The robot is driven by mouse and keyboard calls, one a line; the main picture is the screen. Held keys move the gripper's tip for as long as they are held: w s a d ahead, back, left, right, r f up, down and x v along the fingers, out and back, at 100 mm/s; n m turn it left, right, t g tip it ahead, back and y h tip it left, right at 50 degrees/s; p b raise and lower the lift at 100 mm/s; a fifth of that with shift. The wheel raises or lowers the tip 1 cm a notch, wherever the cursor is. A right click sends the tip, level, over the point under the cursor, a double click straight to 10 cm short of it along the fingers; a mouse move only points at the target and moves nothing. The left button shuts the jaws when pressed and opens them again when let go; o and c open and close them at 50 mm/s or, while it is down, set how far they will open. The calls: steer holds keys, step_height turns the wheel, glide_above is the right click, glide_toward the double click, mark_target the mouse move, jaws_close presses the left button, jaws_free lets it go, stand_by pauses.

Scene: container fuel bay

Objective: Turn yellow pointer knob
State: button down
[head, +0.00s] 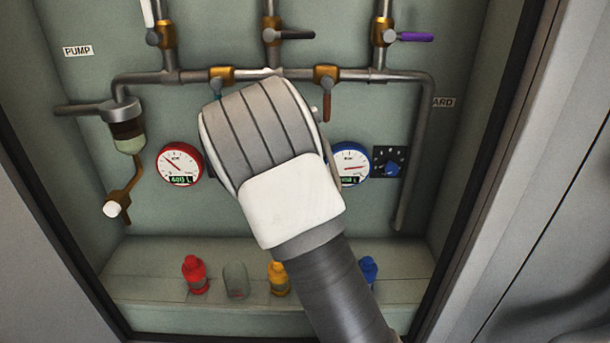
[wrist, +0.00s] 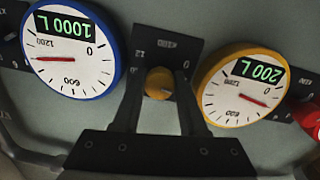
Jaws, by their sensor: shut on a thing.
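The yellow pointer knob (wrist: 159,83) sits on a dark dial plate (wrist: 165,50) in the wrist view, between two gauges. My gripper (wrist: 160,90) has one finger on each side of the knob and is shut on it. The wrist view appears upside down, since the gauge lettering is inverted. In the head view my own arm and wrist hide the yellow knob and the fingers.
In the wrist view, a yellow-rimmed gauge (wrist: 243,86) reads 200 L and a blue-rimmed gauge (wrist: 73,50) reads 1000 L.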

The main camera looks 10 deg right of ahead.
stand_by(0.3)
steer(key=shift+c, duration=2.3)
jaws_free()
steer(key=shift+s, duration=0.1)
steer(key=p+v, duration=1.2)
steer(key=v, duration=0.5)
steer(key=shift+r, duration=0.2)
steer(key=shift+s+a, duration=0.1)
steer(key=shift+m, duration=0.3)
